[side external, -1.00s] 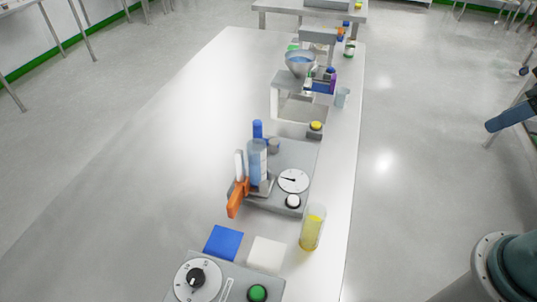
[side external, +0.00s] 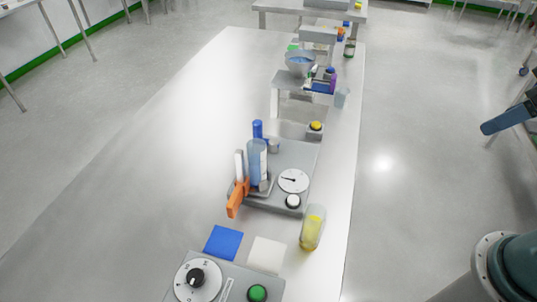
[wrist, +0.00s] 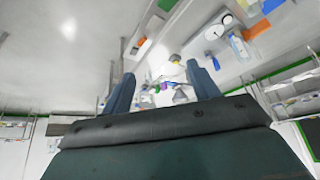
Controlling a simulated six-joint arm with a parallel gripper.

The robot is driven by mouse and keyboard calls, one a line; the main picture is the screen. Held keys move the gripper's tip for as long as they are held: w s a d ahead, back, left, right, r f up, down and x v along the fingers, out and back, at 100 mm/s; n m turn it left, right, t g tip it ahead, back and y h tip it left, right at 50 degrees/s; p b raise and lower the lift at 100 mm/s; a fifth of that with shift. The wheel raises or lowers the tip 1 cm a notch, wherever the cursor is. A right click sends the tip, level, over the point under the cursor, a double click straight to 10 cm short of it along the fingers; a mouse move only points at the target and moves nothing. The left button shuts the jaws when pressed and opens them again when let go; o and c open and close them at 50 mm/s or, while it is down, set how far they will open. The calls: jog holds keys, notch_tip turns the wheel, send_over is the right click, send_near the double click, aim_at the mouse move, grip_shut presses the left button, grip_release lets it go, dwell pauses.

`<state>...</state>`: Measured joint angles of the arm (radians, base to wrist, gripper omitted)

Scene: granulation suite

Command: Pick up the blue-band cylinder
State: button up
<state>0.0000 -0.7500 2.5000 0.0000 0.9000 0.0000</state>
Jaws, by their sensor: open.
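I cannot tell for sure which thing is the blue-band cylinder. A tall, clear bluish cylinder-like vessel (side external: 257,168) stands on the grey scale-like unit in mid-bench, with a blue-topped piece (side external: 257,129) just behind it. A small pale-blue cup-like vessel (side external: 341,97) stands farther back near the right bench edge. In the wrist view my gripper (wrist: 162,85) has its two dark blue fingers spread wide, with nothing between them touching them. It is apart from the bench things.
The long white bench (side external: 170,140) has free room on its left. Near its front are a yellow-filled vessel (side external: 312,230), a blue square (side external: 223,242), a white square (side external: 267,253) and a dial panel. An orange-handled piece (side external: 237,198) stands beside the tall vessel. A funnel unit (side external: 300,62) is farther back.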

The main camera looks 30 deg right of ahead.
jog(key=shift+w+r, duration=0.1)
jog(key=w+a+r+m+g, duration=0.1)
jog(key=w+a+r+m, duration=0.15)
jog(key=w, duration=0.25)
jog(key=w+a+r+m+g, duration=0.1)
jog(key=w+a+r+m, duration=0.15)
jog(key=w, duration=0.25)
jog(key=m+g, duration=0.4)
jog(key=m, duration=1)
send_over(257, 165)
jog(key=w+d, duration=0.1)
jog(key=w, duration=0.1)
notch_tip(257, 165, down, 13)
jog(key=shift+d+r, duration=0.1)
notch_tip(257, 165, down, 9)
jog(key=shift+r, duration=0.2)
